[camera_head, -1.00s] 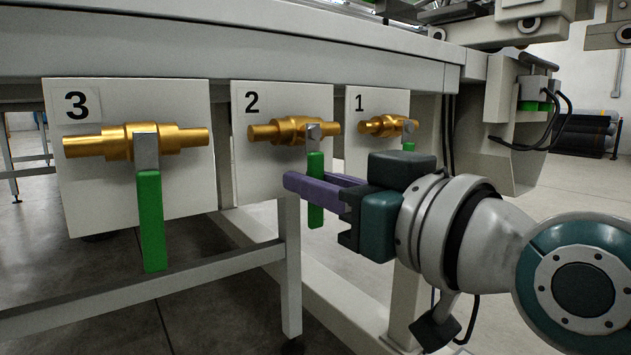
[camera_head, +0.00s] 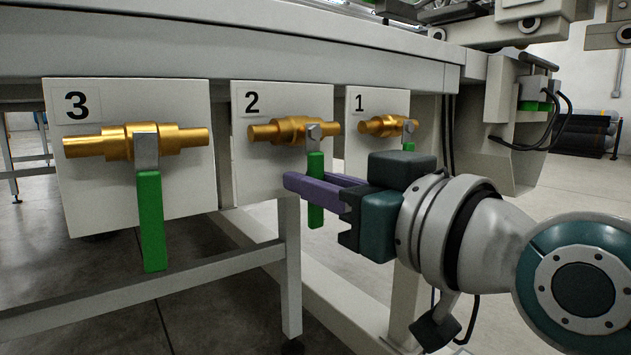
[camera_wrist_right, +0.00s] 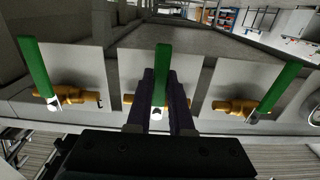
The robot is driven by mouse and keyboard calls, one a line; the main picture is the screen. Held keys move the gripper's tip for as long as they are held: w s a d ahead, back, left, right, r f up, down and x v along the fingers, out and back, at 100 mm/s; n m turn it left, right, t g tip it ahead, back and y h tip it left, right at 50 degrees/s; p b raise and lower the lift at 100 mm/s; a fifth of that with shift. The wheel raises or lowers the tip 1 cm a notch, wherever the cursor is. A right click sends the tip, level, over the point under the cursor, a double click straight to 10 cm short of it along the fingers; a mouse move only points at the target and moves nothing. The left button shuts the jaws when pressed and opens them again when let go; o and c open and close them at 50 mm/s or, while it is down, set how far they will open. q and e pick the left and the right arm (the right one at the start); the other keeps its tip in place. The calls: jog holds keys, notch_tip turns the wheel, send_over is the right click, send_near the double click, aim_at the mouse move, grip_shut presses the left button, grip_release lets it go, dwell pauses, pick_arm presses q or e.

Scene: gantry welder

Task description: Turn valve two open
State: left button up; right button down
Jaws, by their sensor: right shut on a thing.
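Valve two (camera_head: 292,130) is a brass valve on a white plate marked 2, in the middle of the head view. Its green handle (camera_head: 316,165) hangs straight down, across the brass pipe. My right gripper (camera_head: 318,188) has its purple fingers around this handle and is shut on it, hiding a short part of its length. In the right wrist view the green handle (camera_wrist_right: 162,62) stands between the two purple fingers (camera_wrist_right: 160,95). My left gripper is not in view.
Valve three (camera_head: 135,142) is at the left and valve one (camera_head: 385,126) is to the right, partly behind my right arm. Both have green handles. A grey frame beam (camera_head: 150,292) runs below the valves. Grey floor lies open at the right.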

jog(key=shift+s+a+r+m+p, duration=0.2)
jog(key=shift+m+p, duration=0.4)
jog(key=shift+p, duration=0.4)
jog(key=shift+s+a+m+p, duration=0.2)
jog(key=shift+a+m+p, duration=0.15)
jog(key=shift+m+p, duration=0.8)
jog(key=shift+s+a+r+m+p, duration=0.1)
jog(key=shift+s+a+m+p, duration=0.1)
jog(key=shift+m+p, duration=0.45)
jog(key=shift+s+a+r+m+p, duration=0.1)
jog(key=shift+a+m+p, duration=0.1)
jog(key=shift+m+p, duration=0.35)
jog(key=shift+s+a+m+p, duration=0.1)
jog(key=shift+a+m+p, duration=0.05)
jog(key=shift+m+p, duration=0.25)
jog(key=shift+m, duration=0.25)
jog(key=c, duration=0.8)
grip_release()
jog(key=shift+s, duration=0.1)
